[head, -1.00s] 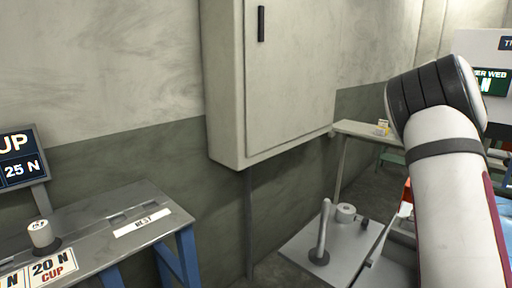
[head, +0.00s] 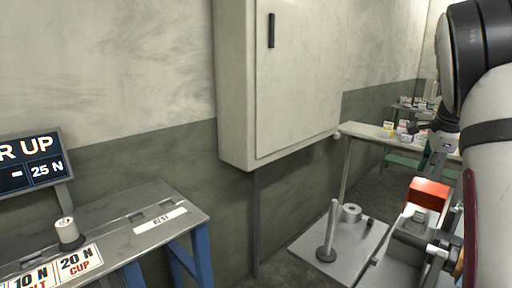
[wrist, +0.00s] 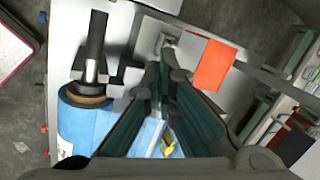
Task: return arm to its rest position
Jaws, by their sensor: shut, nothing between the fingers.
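My arm (head: 490,130) rises along the right edge of the head view, its upper part cut off by the frame. In the wrist view my gripper (wrist: 160,76) has its dark green fingers closed together at the tips with nothing between them. It is above a grey work surface with an orange-red panel (wrist: 212,65) just right of the fingertips. I cannot tell from the wrist view how high the gripper is.
A steel bench (head: 105,228) with a capped cup (head: 67,232) is at left. A wall cabinet (head: 295,80) hangs in the middle. A grey plate (head: 305,247) with an upright post (head: 331,225) stands below it. An orange-red box (head: 428,193) and a back table (head: 362,130) are at right.

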